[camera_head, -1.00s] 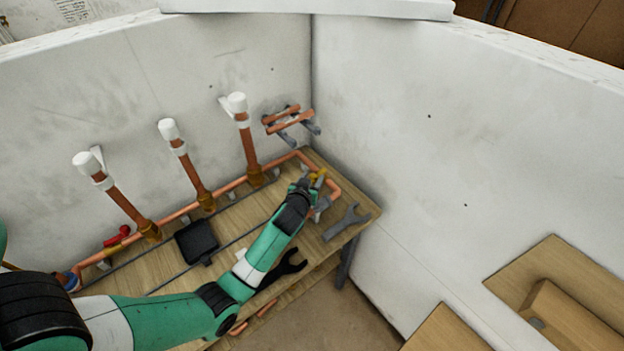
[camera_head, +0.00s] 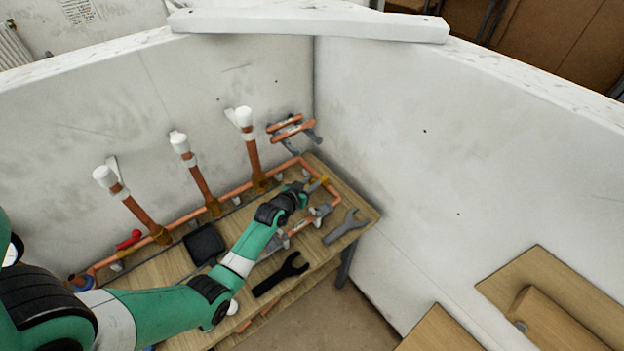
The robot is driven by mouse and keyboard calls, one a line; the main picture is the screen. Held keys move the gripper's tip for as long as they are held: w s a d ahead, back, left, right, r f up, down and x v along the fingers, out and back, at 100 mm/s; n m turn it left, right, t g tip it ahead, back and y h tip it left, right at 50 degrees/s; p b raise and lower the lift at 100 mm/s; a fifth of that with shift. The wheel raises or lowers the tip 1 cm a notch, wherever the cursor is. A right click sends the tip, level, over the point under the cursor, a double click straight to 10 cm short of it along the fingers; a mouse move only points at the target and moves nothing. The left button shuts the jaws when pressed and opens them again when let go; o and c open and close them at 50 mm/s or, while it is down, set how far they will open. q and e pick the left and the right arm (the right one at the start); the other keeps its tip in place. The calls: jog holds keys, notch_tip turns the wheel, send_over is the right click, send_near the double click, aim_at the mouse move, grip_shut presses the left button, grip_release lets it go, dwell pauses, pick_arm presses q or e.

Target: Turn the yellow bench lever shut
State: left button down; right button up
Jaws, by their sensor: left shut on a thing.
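The yellow bench lever (camera_head: 324,180) shows as a small yellow piece at the right end of the copper pipe loop on the wooden bench (camera_head: 362,213). My left gripper (camera_head: 316,185) reaches over the bench from the left and is shut on the yellow lever. The jaws hide most of the lever, so its exact angle is hard to tell. My right gripper is not in view.
A red lever (camera_head: 130,240) sits on the pipe at the left. Three copper risers with white caps (camera_head: 244,117) stand along the back wall. A black tray (camera_head: 204,244), a black wrench (camera_head: 281,275) and a grey wrench (camera_head: 346,227) lie on the bench.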

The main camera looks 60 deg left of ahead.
pick_arm(q)
jog(key=shift+a, duration=0.1)
dwell(0.3)
jog(key=c, duration=0.6)
grip_release()
jog(key=shift+s, duration=0.1)
jog(key=shift+c, duration=0.2)
jog(key=shift+s+r+p, duration=0.2)
jog(key=shift+p, duration=0.1)
jog(key=p+v, duration=0.3)
jog(key=v, duration=0.8)
jog(key=shift+f, duration=0.15)
jog(key=shift+s, duration=0.1)
